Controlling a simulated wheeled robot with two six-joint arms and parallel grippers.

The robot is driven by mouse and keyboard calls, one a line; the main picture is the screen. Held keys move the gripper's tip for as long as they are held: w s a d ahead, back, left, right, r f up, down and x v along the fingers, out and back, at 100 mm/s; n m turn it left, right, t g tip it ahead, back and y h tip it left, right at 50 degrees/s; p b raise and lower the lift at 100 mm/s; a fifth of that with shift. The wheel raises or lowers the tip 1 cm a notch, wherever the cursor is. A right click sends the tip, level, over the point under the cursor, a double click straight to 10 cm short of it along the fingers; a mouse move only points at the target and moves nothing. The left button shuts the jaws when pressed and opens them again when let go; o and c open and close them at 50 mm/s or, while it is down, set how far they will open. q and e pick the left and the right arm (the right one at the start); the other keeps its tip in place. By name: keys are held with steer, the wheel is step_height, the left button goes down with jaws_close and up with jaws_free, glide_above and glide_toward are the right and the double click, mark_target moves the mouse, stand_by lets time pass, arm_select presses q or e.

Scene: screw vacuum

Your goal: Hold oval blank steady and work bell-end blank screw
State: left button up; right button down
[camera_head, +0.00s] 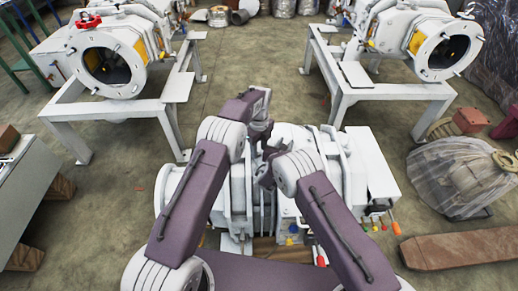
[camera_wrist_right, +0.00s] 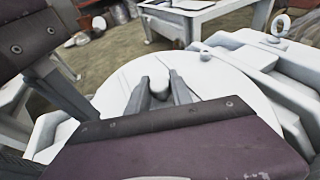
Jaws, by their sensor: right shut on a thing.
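A white vacuum machine (camera_head: 345,170) stands in the middle of the head view, largely covered by my two arms. In the right wrist view a round white plate (camera_wrist_right: 105,98) lies below my right gripper (camera_wrist_right: 160,97). Its two fingers sit on either side of a small white rounded knob (camera_wrist_right: 158,82) on that plate, shut on it. I cannot tell whether the plate is the bell-end or oval blank. In the head view my right gripper (camera_head: 266,172) is near the machine's centre. My left gripper (camera_head: 262,128) is just beyond it; its fingertips and any contact are unclear.
Two more white machines stand on white frames at the back left (camera_head: 108,58) and back right (camera_head: 440,45). Coloured levers (camera_head: 378,208) stick out at the machine's front right. A plastic-wrapped bundle (camera_head: 460,175) and a brown beam (camera_head: 460,247) lie on the right.

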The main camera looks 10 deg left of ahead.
mark_target(259, 153)
steer(key=shift+f, duration=0.15)
arm_select(q)
step_height(259, 153, up, 12)
stand_by(0.4)
arm_select(e)
steer(key=c, duration=1.1)
jaws_free()
steer(key=shift+o, duration=0.2)
